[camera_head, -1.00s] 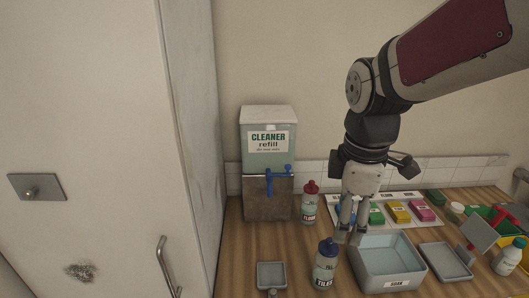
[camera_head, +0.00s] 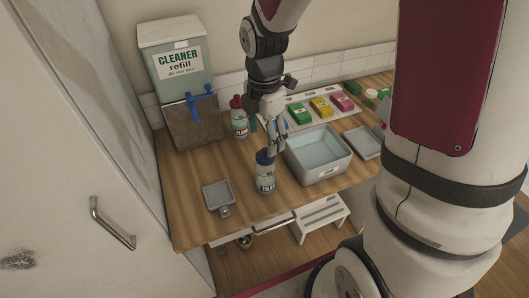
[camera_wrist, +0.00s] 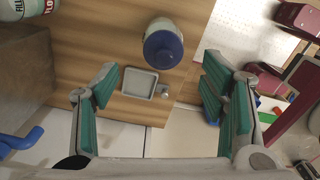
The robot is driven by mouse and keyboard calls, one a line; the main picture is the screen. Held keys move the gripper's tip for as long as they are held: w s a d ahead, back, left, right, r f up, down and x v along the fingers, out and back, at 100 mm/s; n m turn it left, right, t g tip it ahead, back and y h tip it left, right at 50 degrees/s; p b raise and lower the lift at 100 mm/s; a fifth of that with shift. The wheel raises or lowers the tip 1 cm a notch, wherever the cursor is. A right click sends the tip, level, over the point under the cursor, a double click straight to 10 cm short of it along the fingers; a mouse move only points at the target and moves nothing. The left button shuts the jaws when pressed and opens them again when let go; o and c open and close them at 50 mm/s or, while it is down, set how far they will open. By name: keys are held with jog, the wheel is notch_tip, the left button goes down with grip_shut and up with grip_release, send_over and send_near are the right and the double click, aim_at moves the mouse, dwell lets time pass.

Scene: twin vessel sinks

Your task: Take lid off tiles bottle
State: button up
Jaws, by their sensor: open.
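The tiles bottle (camera_head: 265,178) stands upright on the wooden counter, a pale bottle with a label. Its dark blue lid (camera_head: 265,157) is on top, and the lid also shows in the wrist view (camera_wrist: 163,49). My gripper (camera_head: 272,146) is above and close to the lid in the head view. In the wrist view my gripper (camera_wrist: 160,92) is open, with green finger pads wide apart and nothing between them but the view of the counter. The lid lies beyond the fingertips, toward the top of that picture.
The floor bottle with a red cap (camera_head: 238,122) stands behind and left. The soak basin (camera_head: 322,170) is close on the right. A small grey tray (camera_head: 217,196) lies left on the counter. The cleaner refill dispenser (camera_head: 180,85) stands at the back left. Coloured blocks (camera_head: 320,107) sit behind the basin.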

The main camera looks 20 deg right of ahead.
aim_at(264, 150)
jog(key=shift+s+a+f+p, duration=0.1)
jog(key=shift+s+f+p, duration=0.05)
jog(key=shift+f, duration=1.25)
jog(key=shift+s+a+f+p, duration=0.1)
jog(key=shift+f+p, duration=0.05)
jog(key=shift+f, duration=1.2)
jog(key=shift+c, duration=0.2)
jog(key=c, duration=0.8)
